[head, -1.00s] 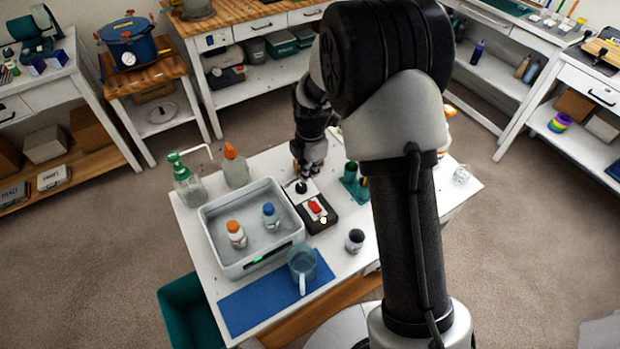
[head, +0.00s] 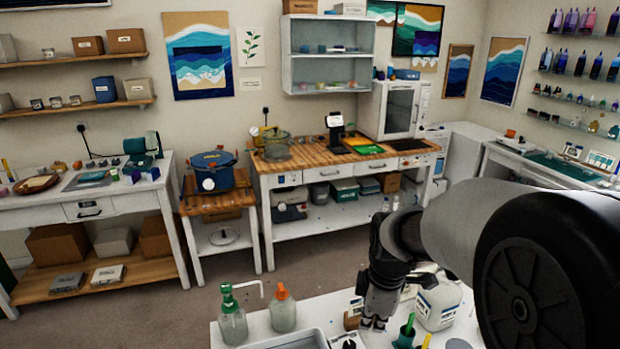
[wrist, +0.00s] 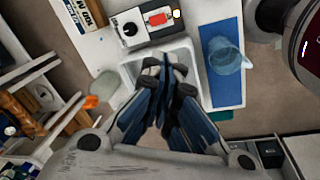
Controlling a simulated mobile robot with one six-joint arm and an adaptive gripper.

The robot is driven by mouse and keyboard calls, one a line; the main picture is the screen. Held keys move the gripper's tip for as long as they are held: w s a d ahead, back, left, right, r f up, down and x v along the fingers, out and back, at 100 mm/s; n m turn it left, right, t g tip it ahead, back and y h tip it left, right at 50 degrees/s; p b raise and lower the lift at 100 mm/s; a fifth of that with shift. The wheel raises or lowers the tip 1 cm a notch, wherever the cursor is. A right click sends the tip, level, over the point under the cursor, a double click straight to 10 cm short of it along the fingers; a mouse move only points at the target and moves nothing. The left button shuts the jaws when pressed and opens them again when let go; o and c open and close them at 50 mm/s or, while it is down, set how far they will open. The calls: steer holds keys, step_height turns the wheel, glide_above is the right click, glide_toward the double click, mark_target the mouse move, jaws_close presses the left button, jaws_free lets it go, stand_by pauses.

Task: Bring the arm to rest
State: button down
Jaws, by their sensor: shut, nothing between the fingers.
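My gripper (head: 374,322) hangs pointing down over the white worktable (head: 262,328) in the head view. In the wrist view my gripper (wrist: 164,62) has its fingertips together with nothing between them. Below it lie the white tub (wrist: 129,72) and the switch box (wrist: 150,24) with a red switch and black knob. The gripper hides part of the tub. My arm fills the right of the head view.
A green-topped spray bottle (head: 232,318) and an orange-capped bottle (head: 283,312) stand left of my gripper. A white jug (head: 438,303) stands close on its right. A clear pitcher (wrist: 226,54) is on a blue mat (wrist: 222,88). A wooden-topped bench (head: 330,153) stands behind.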

steer(key=s+r+m+t+b, duration=0.1)
steer(key=s+r+m, duration=0.3)
steer(key=s+m, duration=0.3)
steer(key=s+r+m+t, duration=0.1)
steer(key=s+r+m, duration=0.3)
steer(key=s, duration=1.2)
steer(key=d+m, duration=0.1)
steer(key=m, duration=0.3)
steer(key=shift+t+b, duration=0.4)
